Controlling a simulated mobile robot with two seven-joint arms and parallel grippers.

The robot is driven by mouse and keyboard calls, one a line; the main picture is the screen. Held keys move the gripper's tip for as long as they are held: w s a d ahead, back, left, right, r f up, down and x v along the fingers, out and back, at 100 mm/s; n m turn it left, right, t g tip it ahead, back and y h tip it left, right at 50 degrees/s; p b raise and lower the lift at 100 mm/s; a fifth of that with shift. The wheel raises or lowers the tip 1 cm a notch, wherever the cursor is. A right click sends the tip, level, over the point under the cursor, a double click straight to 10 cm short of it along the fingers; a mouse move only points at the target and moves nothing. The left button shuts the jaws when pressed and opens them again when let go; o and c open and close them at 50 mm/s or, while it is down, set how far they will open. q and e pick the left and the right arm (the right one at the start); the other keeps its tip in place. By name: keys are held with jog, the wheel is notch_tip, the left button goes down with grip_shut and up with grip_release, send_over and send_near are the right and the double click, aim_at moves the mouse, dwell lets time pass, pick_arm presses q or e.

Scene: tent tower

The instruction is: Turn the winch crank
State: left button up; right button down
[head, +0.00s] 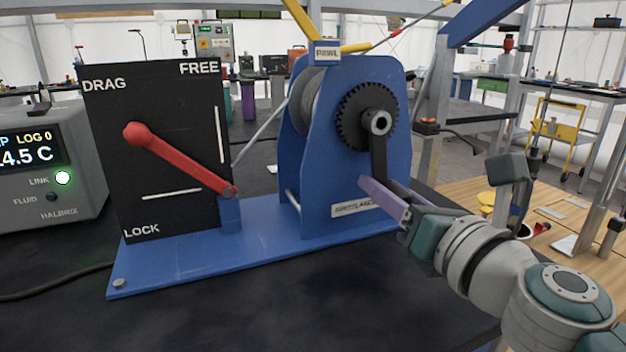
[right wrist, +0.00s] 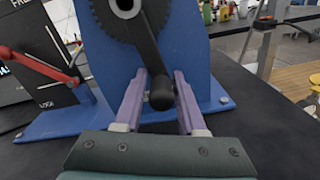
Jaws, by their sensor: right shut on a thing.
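The blue winch (head: 345,185) stands on a blue base plate on the dark table. Its black toothed gear (head: 352,118) carries a dark crank arm (head: 378,158), which points down from the hub. In the right wrist view the crank arm (right wrist: 148,45) ends in a dark rounded handle (right wrist: 161,92). My right gripper (head: 382,190) reaches in from the right, and its purple fingers are shut on the crank handle. In the right wrist view the fingers (right wrist: 160,80) lie on either side of the handle. My left gripper is not in view.
A black panel (head: 170,100) marked DRAG, FREE and LOCK stands left of the winch. Its red lever (head: 180,160) slants up-left, its knob below DRAG. A yellow bar meets the PAWL label (head: 326,53) on top. A grey display box (head: 50,170) is at far left.

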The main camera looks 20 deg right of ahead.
jog(key=a+m+p, duration=0.1)
jog(key=m, duration=0.1)
jog(key=shift+s+a+m, duration=0.1)
jog(key=shift+a+m, duration=0.5)
jog(key=shift+m, duration=0.1)
jog(key=shift+f, duration=0.1)
jog(key=c, duration=0.6)
grip_release()
jog(key=shift+c, duration=0.2)
jog(key=s, duration=0.8)
jog(key=shift+s+d, duration=0.25)
jog(key=shift+s, duration=0.75)
